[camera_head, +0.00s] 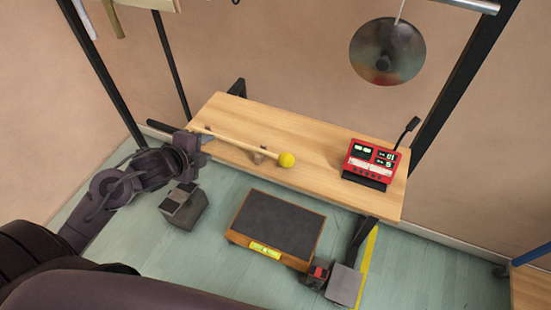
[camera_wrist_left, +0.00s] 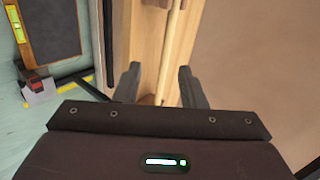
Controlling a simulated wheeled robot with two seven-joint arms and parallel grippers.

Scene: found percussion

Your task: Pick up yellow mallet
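The yellow mallet (camera_head: 286,159) lies along the wooden bench, its round yellow head towards the middle and its pale stick running left towards my left gripper (camera_head: 207,145). A small brown support sits by the stick near the head. In the left wrist view the fingers of my left gripper (camera_wrist_left: 160,72) are apart, and the mallet's stick (camera_wrist_left: 171,50) shows between and beyond them. I cannot tell how far the fingers are above the stick. The mallet's yellow head is outside the left wrist view. My right gripper is not in view.
The wooden bench (camera_head: 325,145) holds a red device (camera_head: 370,162) at its right end. A metal disc (camera_head: 387,52) hangs above. A dark framed board (camera_head: 277,225), a grey block (camera_head: 184,206) and a red-and-grey item (camera_head: 318,273) are on the floor. Black frame posts stand around the bench.

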